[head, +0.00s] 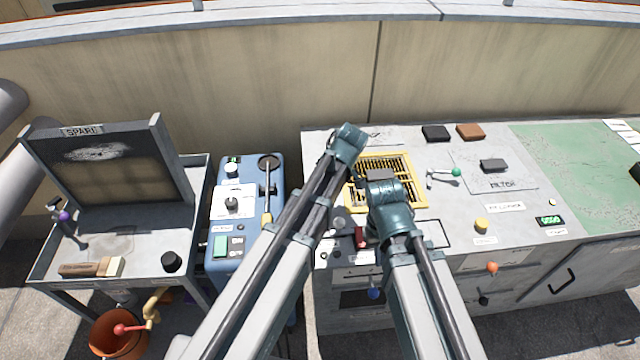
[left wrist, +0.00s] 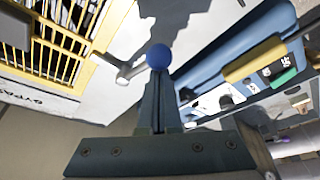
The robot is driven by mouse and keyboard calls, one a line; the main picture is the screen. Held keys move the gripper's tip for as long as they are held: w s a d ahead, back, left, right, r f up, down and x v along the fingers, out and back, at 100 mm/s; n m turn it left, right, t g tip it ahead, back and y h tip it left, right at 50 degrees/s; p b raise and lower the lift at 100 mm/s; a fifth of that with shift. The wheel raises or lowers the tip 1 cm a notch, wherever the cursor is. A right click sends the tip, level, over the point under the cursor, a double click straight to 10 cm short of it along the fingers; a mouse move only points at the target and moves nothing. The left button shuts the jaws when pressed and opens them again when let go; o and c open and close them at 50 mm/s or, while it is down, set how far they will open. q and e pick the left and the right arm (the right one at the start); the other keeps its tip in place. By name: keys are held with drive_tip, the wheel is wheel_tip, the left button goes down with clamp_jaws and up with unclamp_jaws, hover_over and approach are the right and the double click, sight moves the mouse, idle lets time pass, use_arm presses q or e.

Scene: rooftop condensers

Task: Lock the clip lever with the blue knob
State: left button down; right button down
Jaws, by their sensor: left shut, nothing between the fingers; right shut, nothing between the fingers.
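The clip lever (left wrist: 128,74) is a short grey lever with a round blue knob (left wrist: 158,56), beside the yellow grate in the left wrist view. My left gripper (left wrist: 157,78) is shut and empty, its tips right at the knob; I cannot tell whether they touch. In the head view my left arm seems to hide this lever, and the left fingers do not show clearly. My right gripper (head: 377,175) is shut and empty above the yellow grate (head: 413,205). Another blue knob (head: 375,293) shows low on the cabinet front.
A green-knobbed lever (head: 456,172) stands right of the grate. A blue unit (head: 247,170) with a yellow handle stands left of the cabinet. A grey bench (head: 205,170) with a brush (head: 90,267) is further left. The green mat (head: 570,165) at right is mostly clear.

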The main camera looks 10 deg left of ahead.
use_arm(q)
drive_tip(key=shift+d, duration=0.25)
drive_tip(key=shift+w+a, duration=0.1)
idle(0.6)
drive_tip(key=a, duration=0.1)
drive_tip(key=w+a, duration=0.1)
drive_tip(key=a+r+p, duration=0.1)
drive_tip(key=shift+w+a, duration=0.2)
drive_tip(key=shift+a, duration=0.2)
drive_tip(key=p+v, duration=0.9)
drive_tip(key=v, duration=0.1)
drive_tip(key=shift+w+d, duration=0.15)
drive_tip(key=shift+d, duration=0.2)
drive_tip(key=shift+f, duration=0.15)
drive_tip(key=s+d+m+g+h, duration=0.1)
drive_tip(key=s+d+m, duration=0.1)
drive_tip(key=s+m, duration=0.6)
drive_tip(key=s+d+f+m+g+h, duration=0.1)
drive_tip(key=s+d+m, duration=0.2)
drive_tip(key=s+m, duration=0.5)
drive_tip(key=s, duration=0.3)
drive_tip(key=shift+s, duration=0.35)
